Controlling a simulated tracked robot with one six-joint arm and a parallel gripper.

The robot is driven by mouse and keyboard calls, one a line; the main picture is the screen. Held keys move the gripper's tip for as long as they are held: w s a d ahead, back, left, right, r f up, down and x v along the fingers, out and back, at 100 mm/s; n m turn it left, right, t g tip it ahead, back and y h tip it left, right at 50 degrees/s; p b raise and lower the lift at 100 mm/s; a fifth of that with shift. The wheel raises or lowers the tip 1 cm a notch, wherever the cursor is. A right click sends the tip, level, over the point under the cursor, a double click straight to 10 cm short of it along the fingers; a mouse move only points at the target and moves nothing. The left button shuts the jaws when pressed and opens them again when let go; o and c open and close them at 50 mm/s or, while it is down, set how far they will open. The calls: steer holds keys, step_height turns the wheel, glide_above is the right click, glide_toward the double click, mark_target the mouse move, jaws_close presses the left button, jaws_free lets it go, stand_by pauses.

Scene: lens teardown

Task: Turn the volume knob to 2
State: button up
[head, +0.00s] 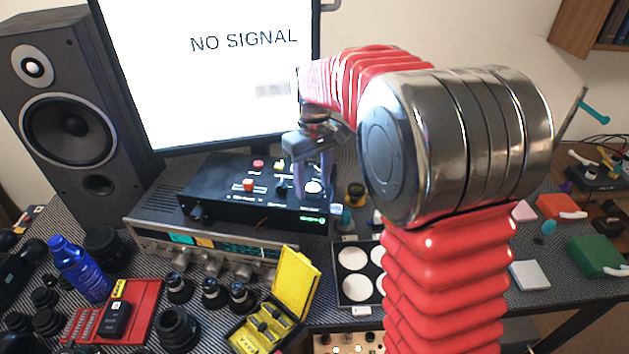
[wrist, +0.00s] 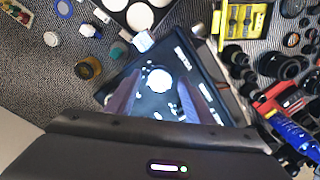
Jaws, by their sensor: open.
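A black control box (head: 255,195) sits on top of a silver receiver (head: 150,236) below the monitor. A round white knob (head: 313,187) is at the right end of the box's top. In the wrist view the white knob (wrist: 159,79) shows between my two fingers. My gripper (head: 312,172) points down over that end, fingers open on either side of the knob, with gaps visible in the wrist view. I cannot tell the exact height of the fingertips. The knob's markings and setting are too small to read, and I see no legible volume label.
A red button (head: 248,185) and other small controls stand on the box left of my gripper. The monitor (head: 210,70) reads "NO SIGNAL" close behind. A yellow case (head: 297,281) and a tray with white discs (head: 353,258) lie in front.

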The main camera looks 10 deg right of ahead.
steer(key=c, duration=1)
steer(key=shift+d, duration=0.15)
steer(key=shift+c, duration=0.2)
steer(key=shift+m, duration=0.3)
steer(key=m, duration=1.1)
stand_by(0.3)
